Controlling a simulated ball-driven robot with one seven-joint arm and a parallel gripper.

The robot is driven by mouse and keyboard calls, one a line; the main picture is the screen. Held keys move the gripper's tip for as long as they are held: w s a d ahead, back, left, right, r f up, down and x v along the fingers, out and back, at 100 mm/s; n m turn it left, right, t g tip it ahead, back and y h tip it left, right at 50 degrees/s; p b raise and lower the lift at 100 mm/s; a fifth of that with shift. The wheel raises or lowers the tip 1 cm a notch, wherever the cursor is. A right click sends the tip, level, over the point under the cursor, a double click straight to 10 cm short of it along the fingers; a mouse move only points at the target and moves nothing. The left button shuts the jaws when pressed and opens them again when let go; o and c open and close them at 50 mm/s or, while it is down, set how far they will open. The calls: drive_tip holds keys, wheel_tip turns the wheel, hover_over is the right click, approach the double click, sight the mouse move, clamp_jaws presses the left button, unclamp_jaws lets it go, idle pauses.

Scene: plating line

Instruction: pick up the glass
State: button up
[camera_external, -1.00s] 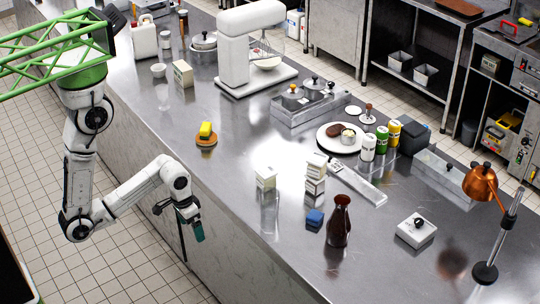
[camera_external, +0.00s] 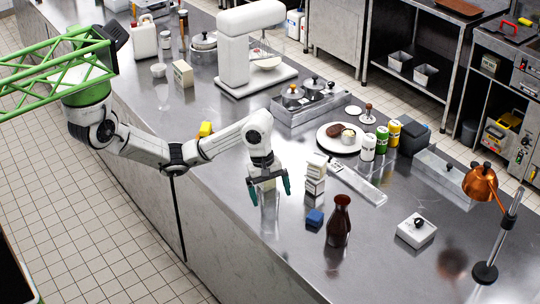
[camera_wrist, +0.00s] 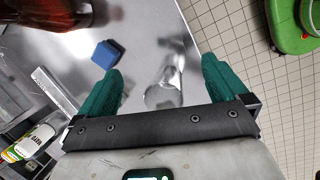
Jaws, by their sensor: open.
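The glass (camera_external: 270,214) is clear and stands on the steel counter (camera_external: 225,215), hard to make out against the metal. In the wrist view the glass (camera_wrist: 163,92) shows between the two green fingers, with part of it hidden by my gripper's front edge. My gripper (camera_external: 270,191) is open and empty, pointing down at the glass, with its fingers apart on either side in the picture. In the wrist view my gripper (camera_wrist: 160,66) shows both fingertips. I cannot tell whether the fingers touch the glass.
A blue block (camera_external: 315,217) and a brown bottle (camera_external: 339,222) stand to the right. The counter left of the glass is clear.

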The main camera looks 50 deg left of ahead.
sight(269, 205)
drive_tip(key=w+a+r+n+y+b, duration=0.1)
drive_tip(key=w+a+n+y, duration=0.25)
drive_tip(key=a+n, duration=0.25)
drive_tip(key=shift+g+h, duration=0.25)
drive_tip(key=shift+g, duration=0.05)
drive_tip(key=shift+d+f, duration=0.15)
drive_tip(key=shift+f, duration=1.55)
drive_tip(key=shift+d+f, duration=0.2)
drive_tip(key=shift+f, duration=1.55)
drive_tip(key=shift+d+f, duration=0.15)
drive_tip(key=shift+f, duration=1.55)
drive_tip(key=shift+c, duration=0.2)
drive_tip(key=c, duration=1.2)
